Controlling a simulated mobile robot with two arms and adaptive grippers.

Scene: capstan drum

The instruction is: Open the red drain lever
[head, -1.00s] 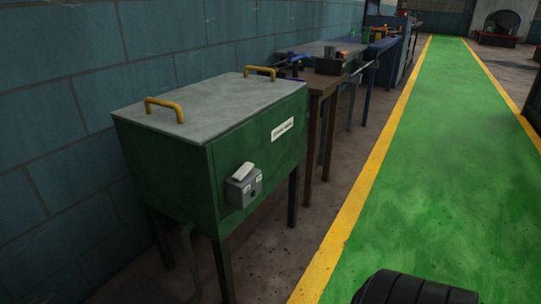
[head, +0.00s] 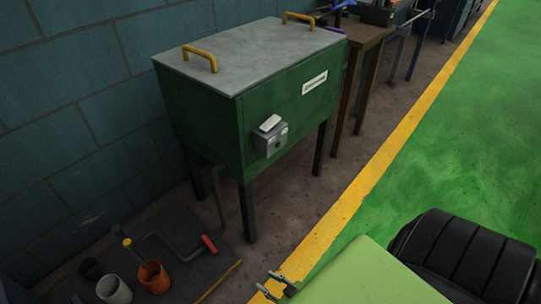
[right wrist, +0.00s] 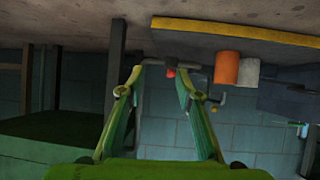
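The only red part I see is a grip (head: 208,244) on the end of a bent grey bar (head: 178,249) over a dark platform. I cannot tell whether it is the drain lever. A red spot (right wrist: 170,73) also shows between my fingers in the upside-down right wrist view, beyond the tips. The green tank (head: 205,128) stands on legs, with a thin pipe (head: 219,192) hanging under it. My right gripper (head: 271,285) is open and empty, right of and nearer than the red grip, apart from it. My left gripper is not in view.
The platform (head: 180,217) has a yellow front edge and holds an orange cup (head: 154,277), a grey cup (head: 114,290) and a yellow-headed tool (head: 127,243). A grey switch box (head: 270,142) sits on the tank front.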

